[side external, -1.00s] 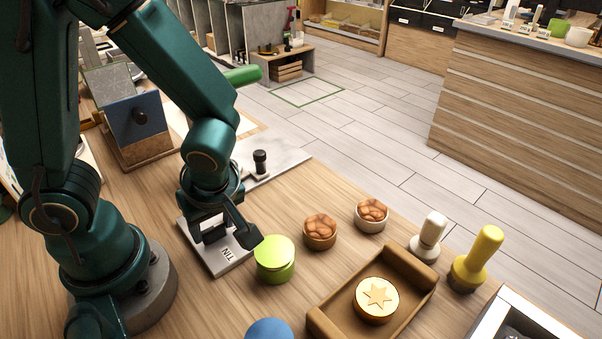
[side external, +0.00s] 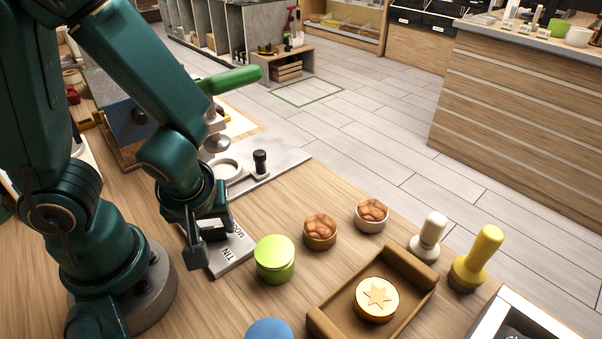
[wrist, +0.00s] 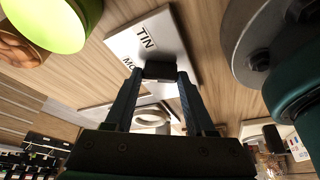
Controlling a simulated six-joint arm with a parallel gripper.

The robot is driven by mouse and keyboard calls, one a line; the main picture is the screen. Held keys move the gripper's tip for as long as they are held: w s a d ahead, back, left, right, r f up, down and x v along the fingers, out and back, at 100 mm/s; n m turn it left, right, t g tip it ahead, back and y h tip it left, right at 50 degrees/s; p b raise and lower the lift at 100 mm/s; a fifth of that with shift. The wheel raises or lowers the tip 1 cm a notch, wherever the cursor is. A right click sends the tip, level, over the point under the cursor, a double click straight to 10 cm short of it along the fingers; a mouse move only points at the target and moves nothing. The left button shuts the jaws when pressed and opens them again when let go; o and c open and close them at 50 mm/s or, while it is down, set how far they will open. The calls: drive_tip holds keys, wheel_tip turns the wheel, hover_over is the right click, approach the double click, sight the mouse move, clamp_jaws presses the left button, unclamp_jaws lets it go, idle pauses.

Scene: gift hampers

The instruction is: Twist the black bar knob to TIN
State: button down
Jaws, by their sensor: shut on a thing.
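The black bar knob (wrist: 159,69) shows in the wrist view as a dark block between my fingertips. It stands on a pale grey plate (side external: 212,264), which also shows in the wrist view (wrist: 118,42). The plate carries a TIN label (side external: 228,254) and a second label (side external: 237,232) that is partly covered. My gripper (side external: 209,234) is low over the plate, with its fingers shut on the knob. In the side view the gripper hides most of the knob, so I cannot tell exactly where it points.
A lime-green round tin (side external: 275,262) stands close to the plate's right. Two bowls (side external: 320,231) (side external: 371,215) and a wooden tray (side external: 412,298) with a star-topped round are further right. Behind is a green-handled press (side external: 230,80) by a marble slab (side external: 290,159). Bare tabletop lies between.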

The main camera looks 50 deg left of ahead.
sight(214, 227)
drive_tip(key=shift+c, duration=1.2)
unclamp_jaws()
drive_tip(key=shift+r, duration=0.1)
drive_tip(key=shift+v, duration=1.85)
drive_tip(key=shift+s+d+r, duration=0.1)
drive_tip(key=shift+d+r, duration=0.15)
drive_tip(key=shift+r, duration=0.35)
drive_tip(key=shift+c, duration=0.3)
